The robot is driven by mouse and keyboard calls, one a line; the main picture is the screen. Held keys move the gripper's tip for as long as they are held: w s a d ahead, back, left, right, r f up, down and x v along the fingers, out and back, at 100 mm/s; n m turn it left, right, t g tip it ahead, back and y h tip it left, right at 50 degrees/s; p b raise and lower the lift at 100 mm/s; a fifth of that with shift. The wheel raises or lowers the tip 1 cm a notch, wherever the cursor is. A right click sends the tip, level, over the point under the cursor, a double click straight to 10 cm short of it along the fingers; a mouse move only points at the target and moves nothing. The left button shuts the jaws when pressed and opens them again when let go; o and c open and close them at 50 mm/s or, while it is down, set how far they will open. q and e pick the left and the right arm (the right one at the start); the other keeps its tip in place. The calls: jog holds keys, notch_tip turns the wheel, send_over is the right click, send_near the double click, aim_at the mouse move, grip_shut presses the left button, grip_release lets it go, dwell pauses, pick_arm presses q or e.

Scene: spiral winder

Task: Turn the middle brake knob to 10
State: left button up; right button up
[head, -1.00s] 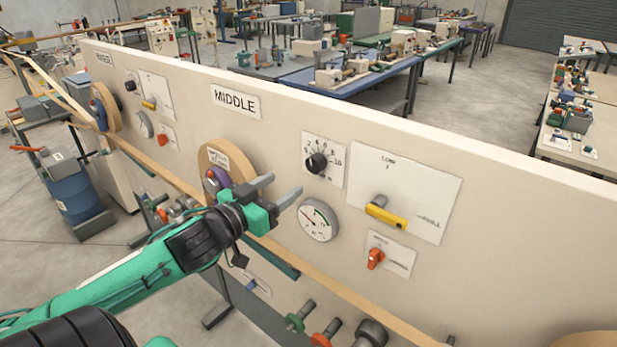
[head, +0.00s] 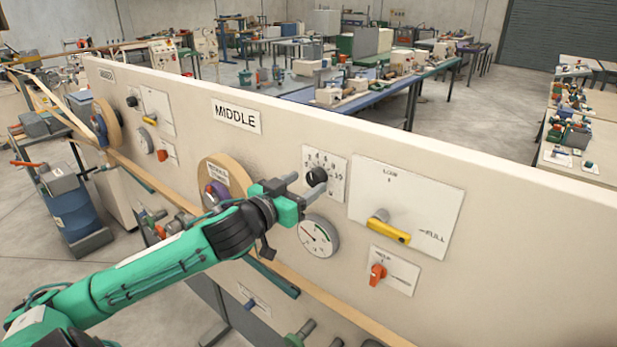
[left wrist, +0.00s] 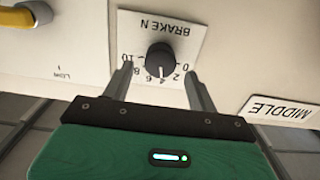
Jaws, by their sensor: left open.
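The black middle brake knob (head: 316,177) sits on a white dial plate (head: 338,168) with a scale from 0 to 10, right of the MIDDLE sign (head: 237,115). In the left wrist view the knob (left wrist: 159,60) appears upside down, beneath the lettering BRAKE N. I cannot clearly read its pointer. My left gripper (head: 303,186) reaches the plate from the left. In the left wrist view its fingers (left wrist: 158,68) are open, one on each side of the knob, with visible gaps. My right gripper is out of view.
A round gauge (head: 318,236) lies just below the knob. A yellow lever (head: 388,231) and a red switch (head: 377,272) are to the right. A tan reel with a purple hub (head: 215,193) is left of the gripper.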

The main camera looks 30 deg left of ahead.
pick_arm(q)
jog(key=shift+w+d+p, duration=0.1)
jog(key=shift+w+p, duration=0.2)
jog(key=shift+w, duration=0.8)
jog(key=shift+c, duration=0.5)
jog(key=c, duration=0.9)
